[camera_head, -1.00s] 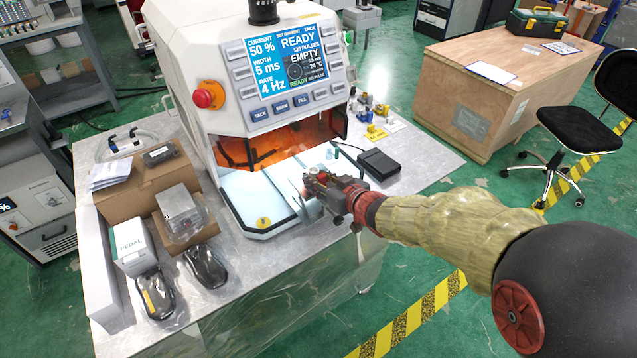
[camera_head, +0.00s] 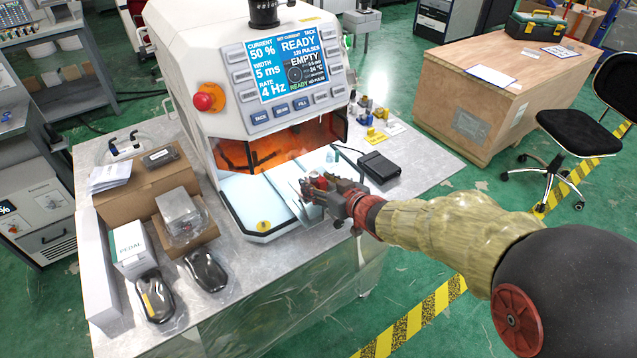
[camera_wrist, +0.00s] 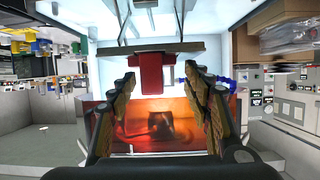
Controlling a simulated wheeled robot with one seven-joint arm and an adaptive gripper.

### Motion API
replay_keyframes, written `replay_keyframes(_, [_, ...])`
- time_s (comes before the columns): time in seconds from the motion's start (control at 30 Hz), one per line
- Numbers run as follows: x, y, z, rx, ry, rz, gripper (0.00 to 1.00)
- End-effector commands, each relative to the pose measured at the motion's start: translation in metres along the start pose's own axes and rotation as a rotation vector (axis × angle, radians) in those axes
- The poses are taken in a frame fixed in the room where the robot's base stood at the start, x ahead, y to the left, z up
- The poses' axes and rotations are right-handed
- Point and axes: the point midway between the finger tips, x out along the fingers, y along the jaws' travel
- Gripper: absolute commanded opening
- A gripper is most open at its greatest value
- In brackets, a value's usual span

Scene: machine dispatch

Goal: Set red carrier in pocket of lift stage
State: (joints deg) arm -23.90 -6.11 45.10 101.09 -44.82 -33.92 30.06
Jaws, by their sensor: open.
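The red carrier (camera_head: 320,183) is small and partly hidden by my fingers in the head view. In the wrist view, which looks upside down, the red carrier (camera_wrist: 152,72) meets a pale flat plate (camera_wrist: 150,48), apparently the lift stage. My gripper (camera_wrist: 160,75) is open, with one finger on each side of the carrier and a visible gap at both sides. In the head view my gripper (camera_head: 316,187) is at the front right of the machine's opening. I cannot tell whether the carrier sits fully in a pocket; that contact is unclear.
The white machine (camera_head: 215,125) has a lit orange window (camera_head: 265,150) behind the work area. A black pedal (camera_head: 379,167) lies to the right. Boxes (camera_head: 150,190) and two black mouse-shaped items crowd the left of the table. Small yellow parts (camera_head: 377,135) stand farther back.

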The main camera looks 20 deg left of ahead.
Motion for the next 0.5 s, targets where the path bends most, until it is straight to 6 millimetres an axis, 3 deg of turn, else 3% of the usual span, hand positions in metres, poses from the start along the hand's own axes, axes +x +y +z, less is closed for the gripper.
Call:
replay_keyframes(0.17, [-0.012,0.001,-0.004,0.001,0.0,0.001,0.5])
replay_keyframes(0.5, [-0.08,0.001,-0.006,0.001,0.0,0.003,0.5])
